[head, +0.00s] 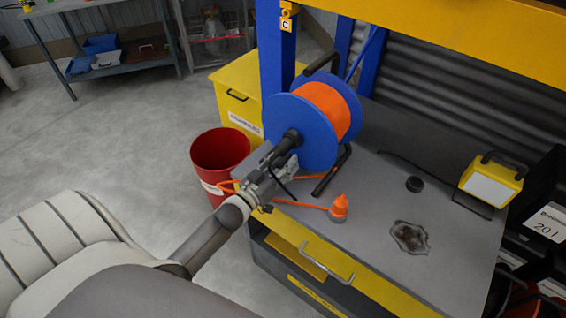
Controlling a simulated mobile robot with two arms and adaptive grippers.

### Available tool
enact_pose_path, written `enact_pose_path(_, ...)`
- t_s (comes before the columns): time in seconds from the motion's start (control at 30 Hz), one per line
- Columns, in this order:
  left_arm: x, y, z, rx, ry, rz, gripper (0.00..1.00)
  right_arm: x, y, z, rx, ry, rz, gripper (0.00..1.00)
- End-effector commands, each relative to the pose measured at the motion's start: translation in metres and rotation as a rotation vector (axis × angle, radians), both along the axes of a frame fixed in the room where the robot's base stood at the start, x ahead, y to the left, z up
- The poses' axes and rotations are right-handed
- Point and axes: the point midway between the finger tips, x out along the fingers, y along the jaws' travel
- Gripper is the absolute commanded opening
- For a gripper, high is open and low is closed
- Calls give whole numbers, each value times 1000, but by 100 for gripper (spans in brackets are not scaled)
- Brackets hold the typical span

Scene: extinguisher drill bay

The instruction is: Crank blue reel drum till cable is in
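The blue reel drum (303,130) stands on the grey bench top, wound with orange cable (326,110). My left gripper (287,152) is at the near face of the drum, its fingers closed around the black crank handle (291,136). The fingers partly hide the handle. A loose stretch of orange cable (300,204) runs along the bench's front edge, past my gripper, to an orange plug (339,207) standing on the bench top. Part of the cable is hidden behind my gripper. My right gripper is not in view.
A red bin (219,150) and a yellow box (236,88) stand left of the bench (455,258). A blue post (275,45) rises beside the drum.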

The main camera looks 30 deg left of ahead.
Motion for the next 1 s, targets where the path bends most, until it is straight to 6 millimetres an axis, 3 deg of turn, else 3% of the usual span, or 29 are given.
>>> enact_pose_path(0.03,0,0,0,0,0,0,30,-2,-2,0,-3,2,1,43)
enact_pose_path(0.27,0,0,0,0,0,0,0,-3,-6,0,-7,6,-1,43)
enact_pose_path(0.67,0,2,1,19,-1,0,0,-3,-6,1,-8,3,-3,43)
enact_pose_path(1.0,1,18,6,196,-12,1,0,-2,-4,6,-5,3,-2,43)
